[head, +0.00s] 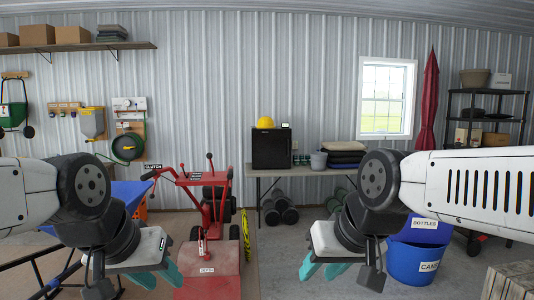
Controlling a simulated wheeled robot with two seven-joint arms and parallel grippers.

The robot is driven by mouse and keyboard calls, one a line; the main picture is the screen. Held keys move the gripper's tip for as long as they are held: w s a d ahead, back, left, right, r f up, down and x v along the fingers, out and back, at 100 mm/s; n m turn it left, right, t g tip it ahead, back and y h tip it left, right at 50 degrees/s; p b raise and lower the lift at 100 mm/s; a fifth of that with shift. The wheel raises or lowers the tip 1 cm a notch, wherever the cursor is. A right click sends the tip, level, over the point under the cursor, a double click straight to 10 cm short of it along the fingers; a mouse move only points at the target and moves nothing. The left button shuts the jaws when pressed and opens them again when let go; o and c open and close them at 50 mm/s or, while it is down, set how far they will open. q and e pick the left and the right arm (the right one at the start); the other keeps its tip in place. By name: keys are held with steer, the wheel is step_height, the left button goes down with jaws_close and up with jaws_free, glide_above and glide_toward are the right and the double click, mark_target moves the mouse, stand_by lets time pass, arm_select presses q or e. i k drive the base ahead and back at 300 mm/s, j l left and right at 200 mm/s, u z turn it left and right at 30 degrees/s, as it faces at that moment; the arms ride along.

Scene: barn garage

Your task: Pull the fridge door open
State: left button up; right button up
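A small black fridge (271,148) stands on a table against the far corrugated wall, a little right of the middle of the head view. Its door looks shut; I cannot make out a handle. A yellow hard hat (265,122) sits on top of it. My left gripper (156,276) points downward at the lower left, with its teal fingers apart and nothing seen between them. My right gripper (322,270) hangs at the lower middle, with its teal fingers also apart and empty. Both grippers are far from the fridge.
The table (335,170) also holds a grey bucket (318,160) and stacked cushions (343,154). A red tiller (209,262) stands on the floor between my arms. Blue bins (410,262) stand at right. Bare concrete floor lies before the table.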

mark_target(271, 148)
steer(key=i+z, duration=0.2)
steer(key=z, duration=0.35)
steer(key=i, duration=4.15)
steer(key=i+u, duration=0.1)
steer(key=i, duration=0.85)
steer(key=i+l+u, duration=0.15)
steer(key=i, duration=0.8)
steer(key=i+l+u, duration=0.1)
steer(key=u, duration=0.2)
steer(key=i, duration=0.1)
